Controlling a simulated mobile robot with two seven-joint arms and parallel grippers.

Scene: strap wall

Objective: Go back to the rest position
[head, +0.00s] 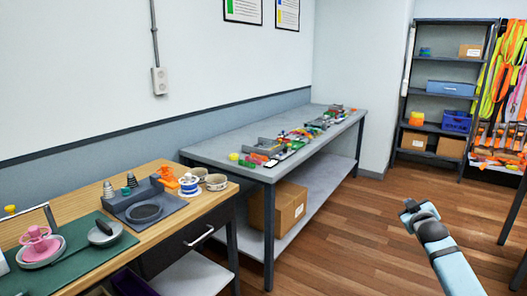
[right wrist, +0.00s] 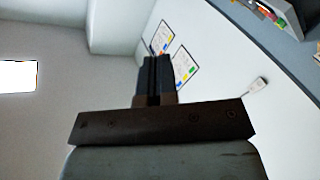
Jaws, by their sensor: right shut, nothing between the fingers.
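My right gripper (head: 413,210) shows in the head view at the lower right, at the end of a blue-grey arm, over the wooden floor and apart from all furniture. In the right wrist view the right gripper (right wrist: 158,62) has its two dark fingers together, with nothing between them. Behind the fingers in that view are the wall and two framed sheets. My left gripper is not in either view.
A wooden workbench (head: 85,189) with tools stands at the lower left. A grey table (head: 225,147) with many small coloured parts runs along the wall, with a cardboard box (head: 283,207) below. A shelf rack (head: 443,98) and hanging orange straps (head: 503,85) are at the back right. The middle floor is clear.

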